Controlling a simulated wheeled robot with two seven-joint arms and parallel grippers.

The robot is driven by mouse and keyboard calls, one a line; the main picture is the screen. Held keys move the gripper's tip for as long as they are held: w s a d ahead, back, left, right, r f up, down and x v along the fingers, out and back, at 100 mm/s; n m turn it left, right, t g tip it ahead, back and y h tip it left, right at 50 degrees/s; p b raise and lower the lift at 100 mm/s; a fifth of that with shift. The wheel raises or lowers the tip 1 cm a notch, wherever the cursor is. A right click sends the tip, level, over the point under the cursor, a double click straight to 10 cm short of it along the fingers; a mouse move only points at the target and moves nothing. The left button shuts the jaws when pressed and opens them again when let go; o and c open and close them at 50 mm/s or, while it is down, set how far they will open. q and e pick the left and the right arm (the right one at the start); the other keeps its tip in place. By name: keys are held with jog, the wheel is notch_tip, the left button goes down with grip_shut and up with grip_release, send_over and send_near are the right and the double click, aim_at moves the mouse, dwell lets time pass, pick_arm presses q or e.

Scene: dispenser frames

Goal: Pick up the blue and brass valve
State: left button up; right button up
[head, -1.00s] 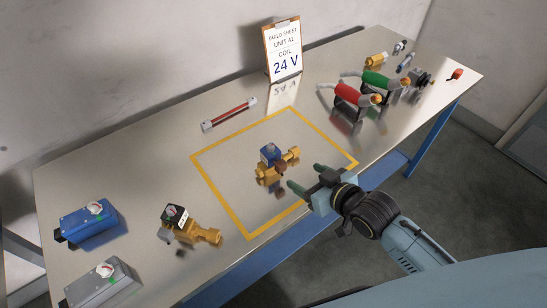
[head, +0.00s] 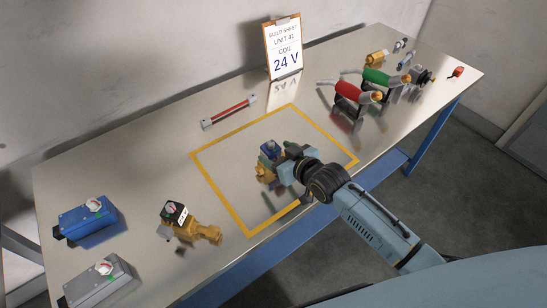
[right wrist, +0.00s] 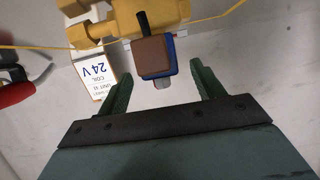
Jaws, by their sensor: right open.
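The blue and brass valve (head: 268,152) stands inside the yellow taped square on the table. Its blue coil is on top of the brass body. In the right wrist view the valve (right wrist: 155,55) shows its brass body at the top, with a brown face and blue coil pointing toward the jaws. My right gripper (head: 284,160) is at the valve's right side in the head view and hides part of it. In the right wrist view the right gripper's green fingers (right wrist: 160,80) are spread, with the coil's end between or just beyond their tips, not clamped. My left gripper is not in view.
A black and brass valve (head: 190,222) and blue (head: 88,220) and grey (head: 100,284) boxes stand at left. A red-barred part (head: 229,112) lies behind the square. A build sheet reading 24 V (head: 284,50) stands at the back.

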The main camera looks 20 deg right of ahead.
jog(key=shift+w+a+f, duration=0.2)
jog(key=shift+w+f, duration=0.1)
jog(key=shift+w, duration=0.35)
grip_shut()
jog(key=shift+r, duration=0.15)
